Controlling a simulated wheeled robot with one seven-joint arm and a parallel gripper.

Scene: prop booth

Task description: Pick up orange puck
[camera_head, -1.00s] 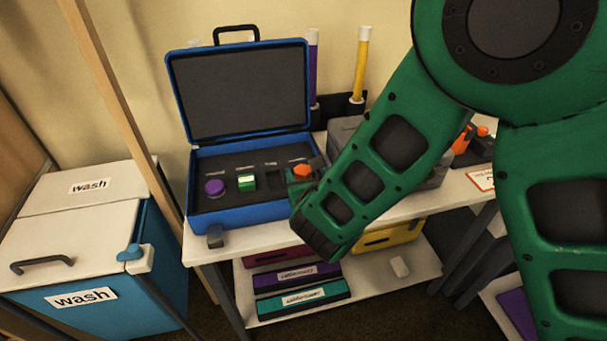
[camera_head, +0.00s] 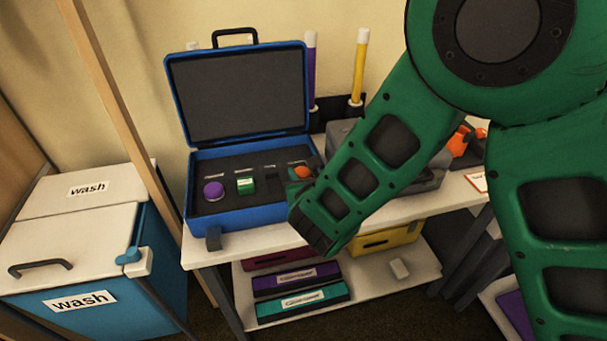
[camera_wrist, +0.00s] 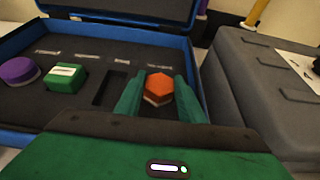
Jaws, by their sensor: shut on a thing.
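The orange puck (camera_wrist: 159,86) is a small six-sided piece with a paler lower part. It sits between the two green fingers of my gripper (camera_wrist: 160,95) in the wrist view, over the dark foam of the open blue case (camera_head: 240,216). My gripper is shut on it. In the head view the orange puck (camera_head: 303,172) shows just past the end of my arm, which hides most of the fingers. I cannot tell whether the puck's underside still touches the foam. A purple puck (camera_wrist: 18,71) and a green block (camera_wrist: 65,77) sit in the case to the left.
An empty dark slot (camera_wrist: 109,88) lies left of my gripper. A grey case (camera_wrist: 262,85) stands close on the right. The blue case's raised lid (camera_head: 238,95) stands behind. A small dark block (camera_head: 213,238) is at the table's front edge.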

